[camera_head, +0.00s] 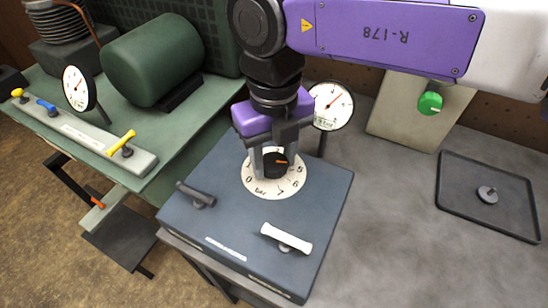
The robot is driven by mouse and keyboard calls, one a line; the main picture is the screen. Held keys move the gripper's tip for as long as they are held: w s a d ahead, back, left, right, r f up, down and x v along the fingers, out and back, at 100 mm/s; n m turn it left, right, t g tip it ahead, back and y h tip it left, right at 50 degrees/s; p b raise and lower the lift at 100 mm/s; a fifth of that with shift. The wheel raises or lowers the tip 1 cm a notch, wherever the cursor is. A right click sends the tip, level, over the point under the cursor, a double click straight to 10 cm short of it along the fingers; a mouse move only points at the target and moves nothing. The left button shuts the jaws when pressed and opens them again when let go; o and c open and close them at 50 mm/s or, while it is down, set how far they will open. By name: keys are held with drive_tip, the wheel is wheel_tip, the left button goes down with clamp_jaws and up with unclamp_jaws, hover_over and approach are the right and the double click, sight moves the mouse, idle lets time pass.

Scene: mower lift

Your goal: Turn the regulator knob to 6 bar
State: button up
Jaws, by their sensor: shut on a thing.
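The regulator knob (275,165) is black with an orange pointer mark. It sits on a round white dial (263,188) marked in bar, on top of a blue-grey box (225,222). The pointer faces right, roughly toward the figure that looks like 5; the 6 lies farther round at the lower right. My gripper (273,161) comes down from above with its grey fingers shut on the knob, one on each side. The fingers and wrist hide the dial's far side. A round gauge (331,103) stands behind, its red needle pointing up and right.
A dark lever (197,194) and a white-handled lever (286,239) stand on the box near the dial. A green knob (430,103) is on a beige panel. A black tray (489,222) holds a small grey knob (487,194). A green compressor bench (140,165) is left.

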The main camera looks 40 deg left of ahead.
sight(274, 162)
drive_tip(key=m+b, duration=0.1)
drive_tip(key=m, duration=0.4)
drive_tip(key=shift+m, duration=0.4)
drive_tip(key=shift+r, duration=0.1)
idle(0.3)
drive_tip(key=o, duration=1.3)
drive_tip(key=shift+o, duration=0.2)
wheel_tip(274, 162, up, 8)
drive_tip(key=shift+f+p, duration=0.15)
drive_tip(key=shift+p, duration=0.15)
